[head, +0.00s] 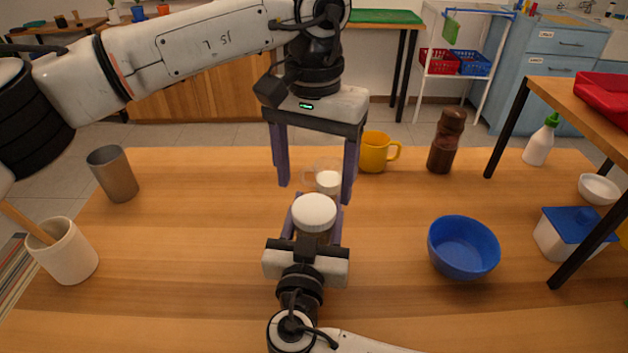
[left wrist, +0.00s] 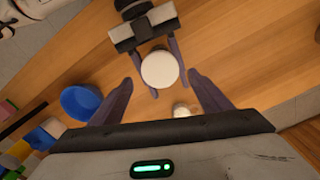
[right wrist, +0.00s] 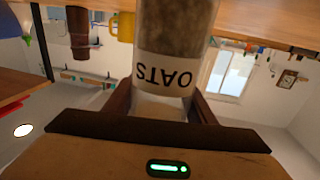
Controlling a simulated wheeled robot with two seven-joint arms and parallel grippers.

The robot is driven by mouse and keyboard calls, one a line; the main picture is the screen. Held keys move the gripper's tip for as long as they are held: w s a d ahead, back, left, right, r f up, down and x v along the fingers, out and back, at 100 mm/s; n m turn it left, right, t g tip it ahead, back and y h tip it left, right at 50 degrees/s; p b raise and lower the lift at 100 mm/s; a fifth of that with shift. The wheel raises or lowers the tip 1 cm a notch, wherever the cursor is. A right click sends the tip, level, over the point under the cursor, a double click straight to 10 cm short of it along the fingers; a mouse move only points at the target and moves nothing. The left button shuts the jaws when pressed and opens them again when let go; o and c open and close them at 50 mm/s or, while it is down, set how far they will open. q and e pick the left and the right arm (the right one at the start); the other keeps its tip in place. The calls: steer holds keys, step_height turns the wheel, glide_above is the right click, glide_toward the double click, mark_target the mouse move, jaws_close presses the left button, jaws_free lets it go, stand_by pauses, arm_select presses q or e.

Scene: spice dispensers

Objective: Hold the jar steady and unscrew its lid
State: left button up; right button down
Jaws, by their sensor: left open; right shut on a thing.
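The jar (right wrist: 176,40) has an OATS label and brown contents in the right wrist view, where it appears upside down. My right gripper (right wrist: 162,100) is shut on the jar. In the head view the jar stands upright in my right gripper (head: 312,225), and its round white lid (head: 314,212) is on top. My left gripper (head: 315,190) points down with its fingers wide apart, above and a little behind the lid. In the left wrist view the lid (left wrist: 160,69) lies ahead of the open left gripper (left wrist: 160,90), not between its fingertips.
Behind the jar are a small glass with white contents (head: 328,181), a yellow mug (head: 374,152) and a brown bottle (head: 446,142). A blue bowl (head: 463,247) is to the right. A metal cup (head: 113,174) and a cream crock (head: 62,252) are at the left.

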mark_target(314, 207)
arm_select(q)
steer(key=shift+f, duration=2.6)
